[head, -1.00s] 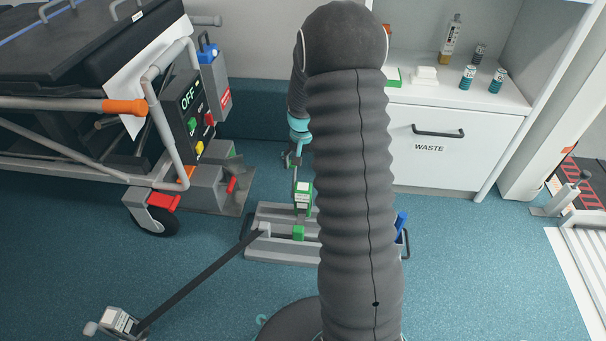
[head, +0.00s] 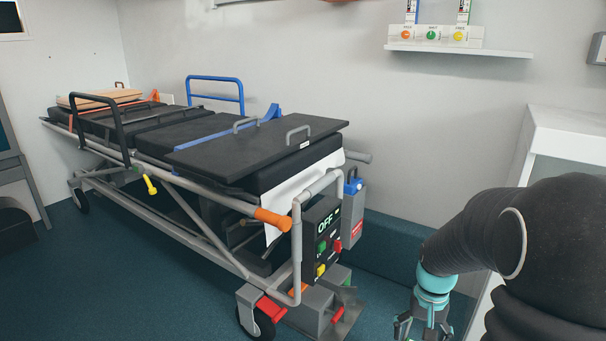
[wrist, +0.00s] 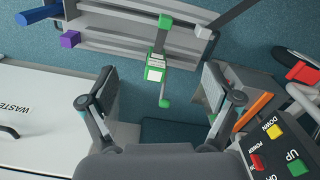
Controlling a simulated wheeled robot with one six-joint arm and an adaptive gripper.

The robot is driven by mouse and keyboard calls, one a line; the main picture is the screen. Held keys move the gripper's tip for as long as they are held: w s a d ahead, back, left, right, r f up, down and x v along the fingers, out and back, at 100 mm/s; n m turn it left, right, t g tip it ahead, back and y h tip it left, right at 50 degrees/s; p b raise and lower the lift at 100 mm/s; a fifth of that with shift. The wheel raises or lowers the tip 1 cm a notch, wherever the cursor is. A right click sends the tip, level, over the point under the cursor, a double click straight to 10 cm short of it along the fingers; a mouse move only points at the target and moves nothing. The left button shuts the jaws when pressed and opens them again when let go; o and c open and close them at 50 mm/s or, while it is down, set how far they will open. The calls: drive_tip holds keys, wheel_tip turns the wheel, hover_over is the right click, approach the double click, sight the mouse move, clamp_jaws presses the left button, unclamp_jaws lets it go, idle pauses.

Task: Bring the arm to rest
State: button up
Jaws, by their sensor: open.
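My gripper (head: 422,326) hangs at the lower right of the head view, below the teal wrist part of my dark arm. Its fingertips are near or past the bottom picture edge. In the wrist view my gripper (wrist: 157,85) has its two fingers wide apart with nothing held between them. Beyond the fingers, lower down, a green and white labelled handle piece (wrist: 156,67) stands at a grey floor track (wrist: 120,30). I see no contact between the fingers and it.
A stretcher (head: 250,150) with black pads stands left of my arm. Its control box (head: 322,235) reads OFF; in the wrist view the button panel (wrist: 275,150) is close at lower right. A white WASTE cabinet (wrist: 40,125) is at left. Blue floor (head: 130,285) is open at front left.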

drive_tip(key=s+a+r+n+t+p, duration=0.2)
drive_tip(key=s+a+r, duration=0.3)
drive_tip(key=s+r, duration=0.3)
drive_tip(key=s+a+r+n+t+p, duration=0.1)
drive_tip(key=s+a+r+t+p, duration=0.3)
drive_tip(key=r, duration=1.2)
drive_tip(key=s+a, duration=0.1)
drive_tip(key=s, duration=0.3)
drive_tip(key=shift+s+a+n+p, duration=0.15)
drive_tip(key=shift+n+p, duration=0.2)
drive_tip(key=shift+n, duration=0.05)
